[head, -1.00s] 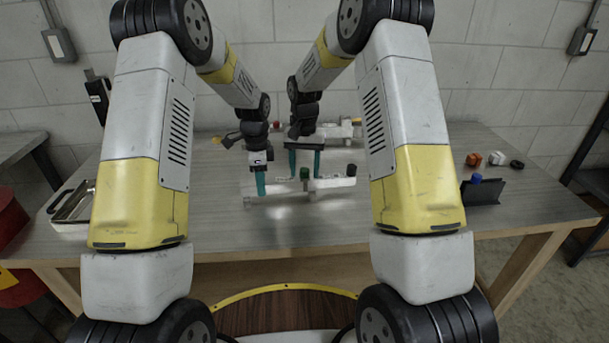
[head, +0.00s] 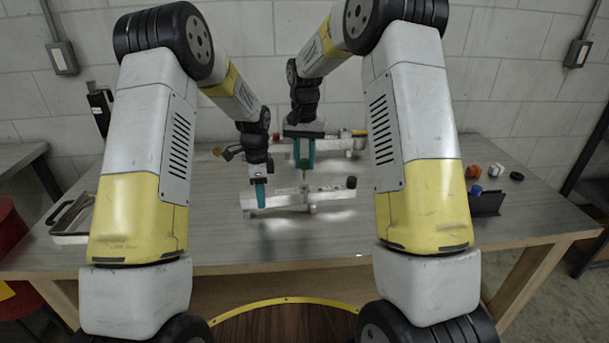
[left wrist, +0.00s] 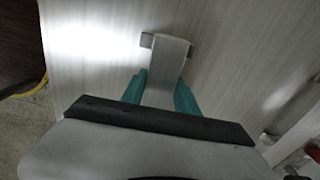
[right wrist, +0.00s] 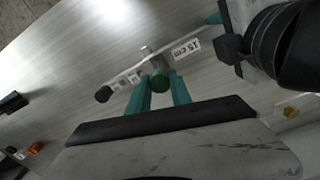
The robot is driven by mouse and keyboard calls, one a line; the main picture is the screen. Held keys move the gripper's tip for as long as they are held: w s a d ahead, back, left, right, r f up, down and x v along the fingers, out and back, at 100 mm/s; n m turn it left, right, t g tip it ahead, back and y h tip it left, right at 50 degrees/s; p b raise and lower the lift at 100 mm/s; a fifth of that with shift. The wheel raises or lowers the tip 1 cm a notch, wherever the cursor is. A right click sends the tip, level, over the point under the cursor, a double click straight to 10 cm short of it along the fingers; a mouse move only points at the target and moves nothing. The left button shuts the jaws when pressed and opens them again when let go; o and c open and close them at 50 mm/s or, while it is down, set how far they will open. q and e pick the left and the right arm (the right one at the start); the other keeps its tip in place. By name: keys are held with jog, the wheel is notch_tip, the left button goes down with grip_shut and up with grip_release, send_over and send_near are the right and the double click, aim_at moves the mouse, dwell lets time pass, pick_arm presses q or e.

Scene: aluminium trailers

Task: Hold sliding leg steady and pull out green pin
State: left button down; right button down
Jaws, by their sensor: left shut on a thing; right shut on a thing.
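The sliding leg, a pale metal bar (head: 325,196), lies across the table with a black knob (head: 351,182) at its right end. My left gripper (head: 260,195) is shut on its left end; the left wrist view shows the metal leg (left wrist: 167,60) between the teal fingers. My right gripper (head: 304,160) is above the middle of the leg, shut on the green pin (head: 304,164). The green head (right wrist: 159,82) sits between its fingertips in the right wrist view. A thin shaft points down towards the leg; I cannot tell whether its tip is clear. A "15 cm" label (right wrist: 186,49) marks the leg.
Another pale metal assembly (head: 338,144) lies behind the leg. A black holder (head: 487,204) with a blue part (head: 476,190) and small orange, white and black parts stand at the right. The front table is clear.

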jog(key=shift+r, duration=1.4)
pick_arm(q)
jog(key=c, duration=0.8)
grip_release()
jog(key=shift+c, duration=0.2)
